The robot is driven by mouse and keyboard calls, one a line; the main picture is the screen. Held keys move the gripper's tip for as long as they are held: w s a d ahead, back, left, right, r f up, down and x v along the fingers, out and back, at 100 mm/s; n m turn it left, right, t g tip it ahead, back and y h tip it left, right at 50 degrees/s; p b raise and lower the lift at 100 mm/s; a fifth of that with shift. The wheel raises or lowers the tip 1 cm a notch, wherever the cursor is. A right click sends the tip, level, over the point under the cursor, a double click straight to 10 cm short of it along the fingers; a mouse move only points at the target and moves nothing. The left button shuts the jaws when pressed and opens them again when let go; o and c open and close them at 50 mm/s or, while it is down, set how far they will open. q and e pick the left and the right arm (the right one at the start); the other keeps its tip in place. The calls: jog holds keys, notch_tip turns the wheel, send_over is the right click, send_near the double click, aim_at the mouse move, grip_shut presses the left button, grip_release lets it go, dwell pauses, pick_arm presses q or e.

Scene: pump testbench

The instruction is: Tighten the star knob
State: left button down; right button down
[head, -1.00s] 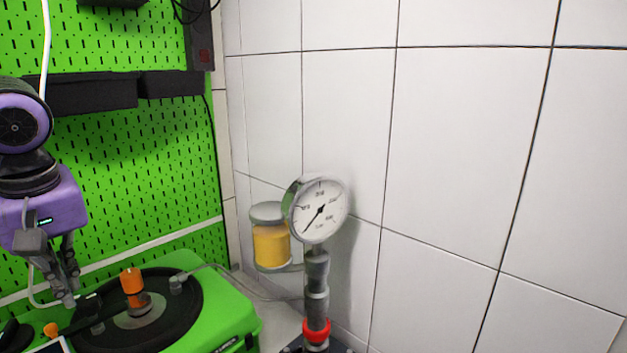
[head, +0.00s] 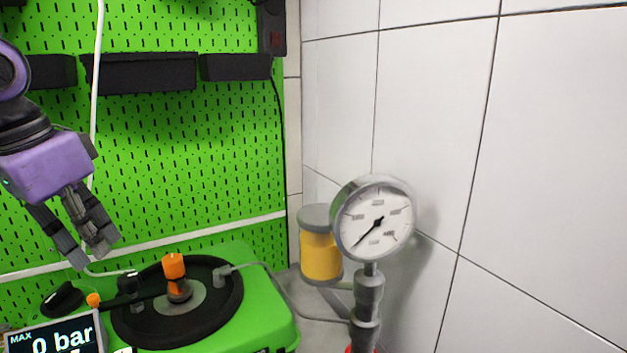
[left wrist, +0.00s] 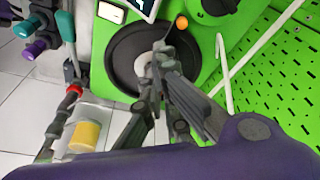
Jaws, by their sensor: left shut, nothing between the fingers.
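I cannot make out a clear star shape on any knob. An upright orange knob (head: 174,267) stands over the centre of the unit's black disc (head: 222,303). My left gripper (head: 94,256) is shut and empty, pointing down above the unit's back left part, apart from the knobs. In the left wrist view its fingers (left wrist: 163,52) overlap the black disc (left wrist: 121,58) and hide the orange knob. My right gripper is out of view.
A pressure gauge (head: 375,218) on a grey post stands to the right, before a yellow jar (head: 320,255) and the white tiled wall. A display (head: 58,337) reads 0 bar. A green pegboard (head: 190,150) with black bins rises behind the unit.

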aim_at(130, 283)
pick_arm(q)
jog(key=shift+m, duration=0.4)
notch_tip(130, 283, down, 6)
jog(key=shift+a+r+b, duration=0.15)
jog(key=shift+r+b, duration=0.1)
jog(key=shift+b, duration=0.1)
jog(key=shift+f, duration=0.65)
jog(key=shift+s+f, duration=0.1)
jog(key=shift+f, duration=0.05)
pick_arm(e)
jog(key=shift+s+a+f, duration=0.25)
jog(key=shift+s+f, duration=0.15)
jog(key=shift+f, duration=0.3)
pick_arm(q)
jog(key=shift+f, duration=0.1)
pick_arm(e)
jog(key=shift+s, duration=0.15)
pick_arm(q)
jog(key=shift+b, duration=0.35)
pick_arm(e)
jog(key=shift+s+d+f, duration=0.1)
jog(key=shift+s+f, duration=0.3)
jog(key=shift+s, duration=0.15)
pick_arm(q)
jog(key=shift+f, duration=0.1)
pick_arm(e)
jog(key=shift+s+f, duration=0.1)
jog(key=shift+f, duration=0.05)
